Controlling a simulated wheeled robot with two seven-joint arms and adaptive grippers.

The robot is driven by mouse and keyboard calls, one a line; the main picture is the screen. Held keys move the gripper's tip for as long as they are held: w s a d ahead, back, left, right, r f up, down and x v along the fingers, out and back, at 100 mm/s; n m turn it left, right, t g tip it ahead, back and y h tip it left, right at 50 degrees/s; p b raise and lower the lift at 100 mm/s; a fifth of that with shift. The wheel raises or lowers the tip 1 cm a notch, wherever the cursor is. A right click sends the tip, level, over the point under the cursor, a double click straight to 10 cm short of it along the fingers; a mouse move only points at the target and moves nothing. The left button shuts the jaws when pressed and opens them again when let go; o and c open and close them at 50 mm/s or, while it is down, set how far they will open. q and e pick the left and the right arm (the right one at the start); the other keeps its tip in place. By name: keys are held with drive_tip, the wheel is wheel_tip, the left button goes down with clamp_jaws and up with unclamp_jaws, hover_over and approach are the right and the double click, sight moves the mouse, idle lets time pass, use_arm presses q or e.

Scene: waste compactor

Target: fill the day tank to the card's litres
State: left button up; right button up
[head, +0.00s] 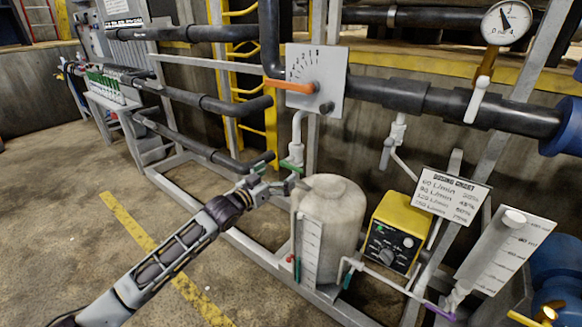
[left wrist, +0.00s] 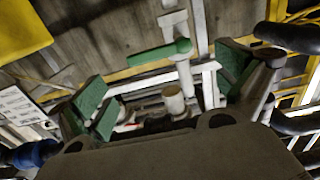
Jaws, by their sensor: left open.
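A pale, rounded tank (head: 340,215) stands on the frame floor, with a white graduated strip (head: 311,240) on its front. Its level is hard to tell. A white pipe with a green valve handle (head: 291,165) comes down above its left side. My left gripper (head: 279,187) is open beside the tank's top left, just below that handle. In the left wrist view the green handle (left wrist: 160,52) lies between the spread green-padded fingers, apparently beyond them; contact cannot be told. A white card (head: 452,193) headed like a dosing chart lists L/min lines. My right gripper is not in view.
An orange lever (head: 289,86) sits on a scale plate above. A yellow control box (head: 396,232) and a graduated white column (head: 507,248) stand right of the tank. A dial gauge (head: 506,22) is top right. Dark pipes (head: 205,100) run at left; the floor (head: 60,220) is clear.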

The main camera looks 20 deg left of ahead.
sight(290, 166)
use_arm(q)
drive_tip(key=shift+x, duration=1.15)
drive_tip(key=shift+w+d+b, duration=0.2)
drive_tip(key=shift+w+b, duration=0.15)
drive_tip(key=shift+w, duration=0.15)
drive_tip(key=shift+b+x, duration=0.35)
drive_tip(key=shift+x, duration=1.05)
drive_tip(key=shift+w+d, duration=0.2)
drive_tip(key=shift+w, duration=0.3)
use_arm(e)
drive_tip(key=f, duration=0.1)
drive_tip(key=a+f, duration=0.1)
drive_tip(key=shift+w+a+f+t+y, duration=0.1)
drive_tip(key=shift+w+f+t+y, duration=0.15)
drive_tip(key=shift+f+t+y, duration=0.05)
use_arm(q)
drive_tip(key=shift+w, duration=0.1)
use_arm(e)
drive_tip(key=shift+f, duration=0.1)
use_arm(q)
drive_tip(key=c, duration=1.3)
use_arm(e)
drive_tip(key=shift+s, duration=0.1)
